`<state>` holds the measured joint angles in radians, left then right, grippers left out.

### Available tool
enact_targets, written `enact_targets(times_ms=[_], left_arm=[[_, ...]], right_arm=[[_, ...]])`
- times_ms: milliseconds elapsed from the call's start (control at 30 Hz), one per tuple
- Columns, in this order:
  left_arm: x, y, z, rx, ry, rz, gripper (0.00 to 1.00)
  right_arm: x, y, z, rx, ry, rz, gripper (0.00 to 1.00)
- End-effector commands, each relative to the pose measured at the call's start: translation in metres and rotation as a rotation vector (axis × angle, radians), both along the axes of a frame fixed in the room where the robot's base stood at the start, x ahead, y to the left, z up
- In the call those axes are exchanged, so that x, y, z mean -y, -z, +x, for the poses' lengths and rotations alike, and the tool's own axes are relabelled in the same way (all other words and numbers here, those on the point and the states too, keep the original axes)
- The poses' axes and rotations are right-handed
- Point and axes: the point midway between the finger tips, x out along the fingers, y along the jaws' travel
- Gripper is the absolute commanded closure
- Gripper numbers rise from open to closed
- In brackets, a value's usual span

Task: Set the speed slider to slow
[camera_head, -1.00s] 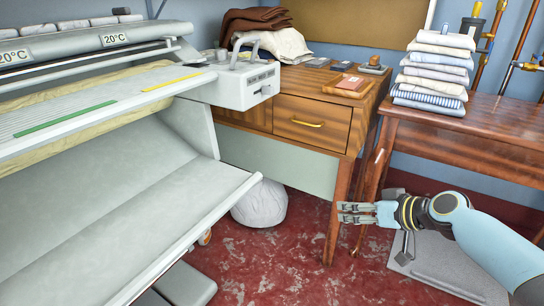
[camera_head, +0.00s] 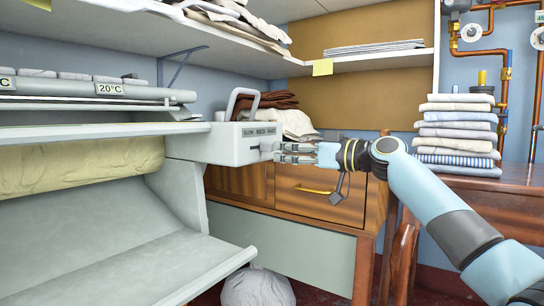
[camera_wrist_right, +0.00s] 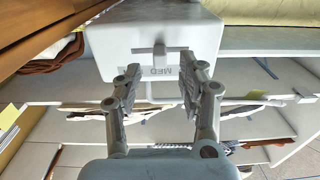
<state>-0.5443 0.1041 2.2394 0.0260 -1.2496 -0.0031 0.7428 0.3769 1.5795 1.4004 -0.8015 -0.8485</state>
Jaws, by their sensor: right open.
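The white control box (camera_head: 228,150) stands at the right end of the ironer, with a row of small dark lettering on its face. The fingertips partly hide the slider area in the head view.
The ironer's feed tray (camera_head: 120,235) is at the left. A wooden cabinet (camera_head: 320,205) stands behind and below my right gripper. Folded linen (camera_head: 455,135) is stacked on the table at the right. A shelf (camera_head: 390,57) runs above.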

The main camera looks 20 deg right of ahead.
Motion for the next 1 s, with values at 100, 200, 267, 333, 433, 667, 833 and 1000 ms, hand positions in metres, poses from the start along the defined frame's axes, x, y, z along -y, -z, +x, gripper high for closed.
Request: enact_targets(times_ms=[100,200,267,333,433,667,833,1000], left_arm=[[0.002,-0.004,0.003,0.014,0.002,-0.006,0.6],[0.004,-0.008,0.005,0.025,0.004,-0.009,0.6],[0.004,-0.011,0.006,0.03,0.004,-0.011,0.6],[0.005,-0.013,0.008,0.035,0.005,-0.012,0.6],[0.005,-0.014,0.008,0.038,0.005,-0.012,0.6],[0.005,-0.015,0.008,0.039,0.005,-0.013,0.6],[0.005,-0.015,0.009,0.039,0.005,-0.013,0.6],[0.005,-0.014,0.009,0.039,0.005,-0.013,0.6]], right_arm=[[-0.015,0.002,0.018,-0.001,-0.001,0.003,0.6],[-0.023,0.003,0.029,-0.002,0.0,0.002,0.6],[-0.026,0.003,0.034,-0.002,0.001,0.001,0.6],[-0.029,0.002,0.037,-0.002,0.0,0.001,0.6],[-0.03,0.002,0.039,-0.002,0.0,0.0,0.6],[-0.03,0.001,0.039,-0.002,0.001,-0.001,0.62],[-0.03,0.002,0.039,-0.002,0.001,-0.001,0.84],[-0.03,0.002,0.039,-0.002,0.001,0.0,1.0]])
